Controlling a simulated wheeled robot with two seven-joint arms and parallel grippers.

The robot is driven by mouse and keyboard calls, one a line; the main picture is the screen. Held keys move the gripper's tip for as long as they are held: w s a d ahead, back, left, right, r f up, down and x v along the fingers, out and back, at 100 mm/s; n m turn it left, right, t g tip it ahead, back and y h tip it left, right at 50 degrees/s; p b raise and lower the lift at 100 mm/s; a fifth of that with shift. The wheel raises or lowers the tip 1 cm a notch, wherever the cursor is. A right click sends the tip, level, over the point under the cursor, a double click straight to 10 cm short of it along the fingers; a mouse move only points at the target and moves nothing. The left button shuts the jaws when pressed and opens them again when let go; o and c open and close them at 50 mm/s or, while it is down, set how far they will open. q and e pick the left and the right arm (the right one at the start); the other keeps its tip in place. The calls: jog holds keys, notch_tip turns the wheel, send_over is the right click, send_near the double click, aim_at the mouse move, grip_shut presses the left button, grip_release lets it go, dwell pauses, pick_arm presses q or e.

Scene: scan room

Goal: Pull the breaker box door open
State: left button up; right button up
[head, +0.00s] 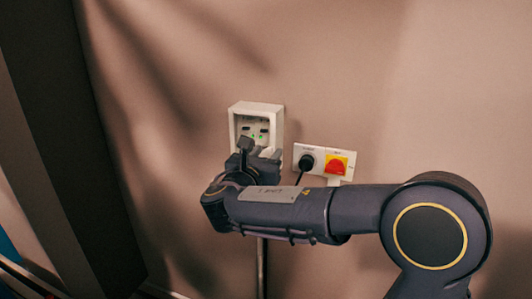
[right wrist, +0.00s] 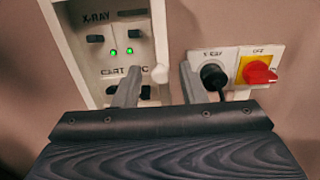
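The breaker box (head: 277,122) is a white box on the wall, and it shows larger in the right wrist view (right wrist: 67,50). Its face shows an "X-RAY" label, dark switches and two green lights. I cannot tell whether a clear door covers this face. A small white knob (right wrist: 160,74) sits at the box's lower right edge. My right gripper (head: 262,150) is at the lower front of the box. Its two fingers (right wrist: 159,86) are apart, one on each side of the knob, with no clear contact. My left gripper is not in view.
Just right of the box is a white plate with a black plug (head: 306,162) and cable, and a red rotary switch on yellow (head: 337,164). My right finger is close to the plug. A dark upright panel (head: 75,140) stands at the left. The wall above is bare.

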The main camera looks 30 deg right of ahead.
jog(key=shift+w+d, duration=0.15)
jog(key=shift+d, duration=0.05)
jog(key=shift+c, duration=0.2)
grip_shut()
